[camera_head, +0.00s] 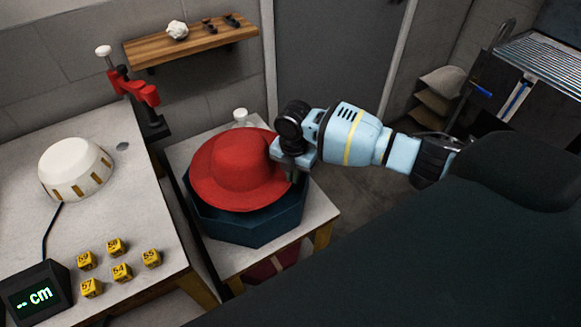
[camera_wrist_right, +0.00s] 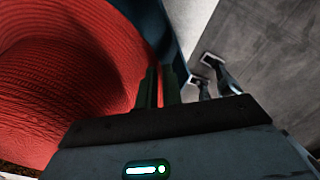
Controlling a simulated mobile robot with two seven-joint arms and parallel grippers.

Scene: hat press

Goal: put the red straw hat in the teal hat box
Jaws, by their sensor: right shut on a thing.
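The red straw hat (camera_head: 235,165) sits crown up at the mouth of the teal octagonal hat box (camera_head: 250,228). Its brim covers most of the opening; I cannot tell whether it rests inside or is held just above. My right gripper (camera_head: 292,172) is shut on the hat's brim at its right side. In the right wrist view, the hat (camera_wrist_right: 60,75) fills the left, the fingers (camera_wrist_right: 158,88) are close together at its edge, and the box wall (camera_wrist_right: 180,40) shows beside them. My left gripper is not in view.
The box stands on a small pale table (camera_head: 318,212). The table at left holds a white hat block (camera_head: 75,168), a display (camera_head: 35,296) and several yellow numbered blocks (camera_head: 120,271). A red clamp (camera_head: 135,85) and wooden shelf (camera_head: 190,42) are behind. A white knob (camera_head: 240,116) stands behind the hat.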

